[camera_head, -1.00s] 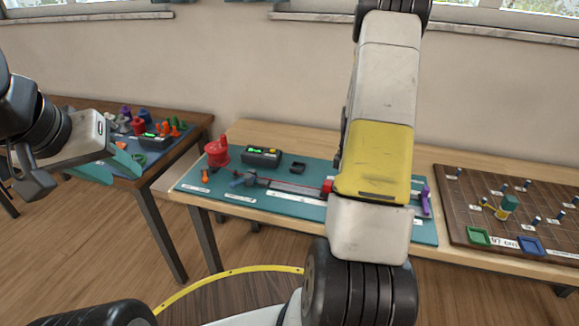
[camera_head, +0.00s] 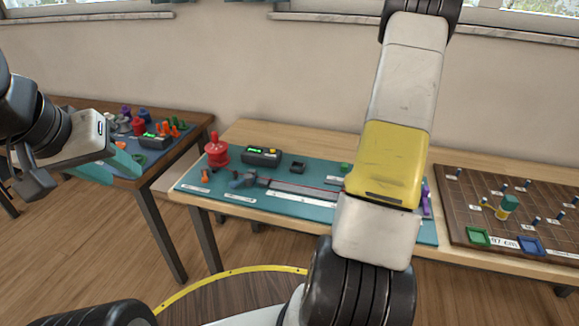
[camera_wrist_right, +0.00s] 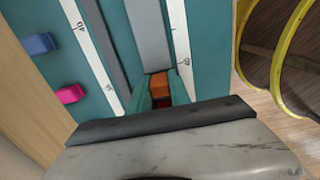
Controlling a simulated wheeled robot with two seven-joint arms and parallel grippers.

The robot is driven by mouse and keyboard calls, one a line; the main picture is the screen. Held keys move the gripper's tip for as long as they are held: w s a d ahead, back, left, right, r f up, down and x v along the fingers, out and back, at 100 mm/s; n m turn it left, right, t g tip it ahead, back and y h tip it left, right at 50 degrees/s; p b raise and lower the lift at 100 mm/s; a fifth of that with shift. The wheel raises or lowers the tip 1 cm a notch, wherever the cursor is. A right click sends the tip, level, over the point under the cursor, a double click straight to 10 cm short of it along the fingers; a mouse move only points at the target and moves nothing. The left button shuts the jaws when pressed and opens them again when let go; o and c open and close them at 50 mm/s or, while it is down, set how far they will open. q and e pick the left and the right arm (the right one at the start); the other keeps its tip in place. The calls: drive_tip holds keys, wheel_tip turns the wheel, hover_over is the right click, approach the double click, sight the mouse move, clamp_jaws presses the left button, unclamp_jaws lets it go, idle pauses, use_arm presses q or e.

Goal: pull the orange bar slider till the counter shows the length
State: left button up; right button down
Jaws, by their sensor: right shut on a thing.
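The orange bar slider (camera_wrist_right: 160,86) shows in the right wrist view, low on a grey rail (camera_wrist_right: 150,38). My right gripper (camera_wrist_right: 161,92) is shut on it, one teal finger on each side; a red part shows just below. In the head view my right arm hides the slider and this gripper.
The teal board (camera_head: 225,178) carries a red spool (camera_head: 216,150), white scale strips and a purple post (camera_head: 426,198). Blue (camera_wrist_right: 38,44) and pink (camera_wrist_right: 71,93) blocks lie beside a scale. A brown peg board (camera_head: 455,205) stands at the right, another table at the left.

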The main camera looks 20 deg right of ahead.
drive_tip(key=shift+s+d, duration=0.75)
drive_tip(key=shift+d, duration=0.35)
drive_tip(key=shift+s+d, duration=0.7)
drive_tip(key=shift+d, duration=0.4)
drive_tip(key=shift+s+d, duration=0.75)
drive_tip(key=shift+d, duration=0.35)
drive_tip(key=c, duration=1.2)
unclamp_jaws()
drive_tip(key=shift+c, duration=0.2)
wheel_tip(320, 180, up, 7)
drive_tip(key=shift+a, duration=0.1)
